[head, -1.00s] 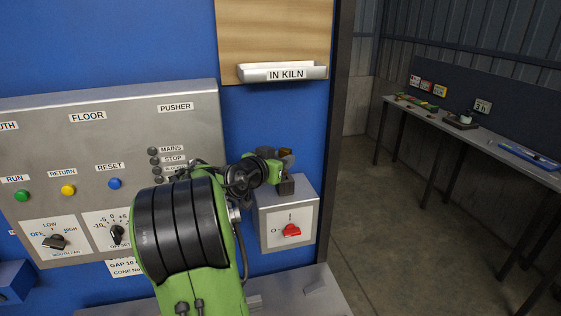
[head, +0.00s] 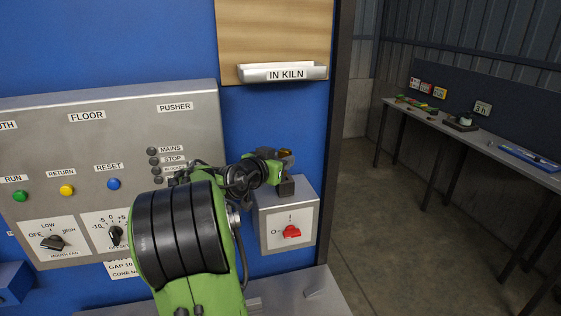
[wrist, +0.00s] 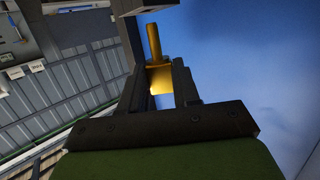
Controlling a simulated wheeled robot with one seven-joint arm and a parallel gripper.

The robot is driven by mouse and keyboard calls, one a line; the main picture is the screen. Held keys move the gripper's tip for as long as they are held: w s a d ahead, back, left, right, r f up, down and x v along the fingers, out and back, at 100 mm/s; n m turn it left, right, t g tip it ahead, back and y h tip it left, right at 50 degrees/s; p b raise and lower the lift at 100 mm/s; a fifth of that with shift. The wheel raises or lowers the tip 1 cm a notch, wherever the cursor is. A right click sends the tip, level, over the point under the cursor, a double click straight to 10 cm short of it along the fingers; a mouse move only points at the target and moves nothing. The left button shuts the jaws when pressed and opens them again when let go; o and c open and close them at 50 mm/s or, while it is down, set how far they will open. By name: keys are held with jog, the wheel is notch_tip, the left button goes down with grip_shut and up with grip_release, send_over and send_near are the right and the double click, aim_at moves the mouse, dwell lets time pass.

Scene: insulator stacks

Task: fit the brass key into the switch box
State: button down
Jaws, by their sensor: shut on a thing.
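The brass key (wrist: 154,42) is held between my gripper's two dark fingers (wrist: 163,88) in the wrist view, its round shaft pointing away from the palm. In the head view only a small brass bit (head: 286,153) shows by my gripper (head: 284,170). The grey switch box (head: 272,242) has a white face with O and I marks and a red rotary knob (head: 291,231). My gripper is just above the box's top. A grey edge (wrist: 145,6) near the shaft's tip in the wrist view may be the box. No key slot can be made out.
A grey control panel (head: 60,130) with buttons and knobs is left of my arm. The IN KILN tray (head: 283,73) is above the box, and a grey ledge (head: 300,288) below. A workbench (head: 480,143) stands far right across open floor.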

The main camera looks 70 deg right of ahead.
jog(key=shift+f+b, duration=2.3)
jog(key=shift+b, duration=0.1)
jog(key=c, duration=0.7)
grip_release()
jog(key=shift+c, duration=0.2)
jog(key=b+v, duration=0.1)
jog(key=v, duration=1.4)
jog(key=shift+a+r+b, duration=0.15)
jog(key=shift+a+b, duration=0.15)
jog(key=shift+a, duration=0.05)
jog(key=shift+w, duration=0.1)
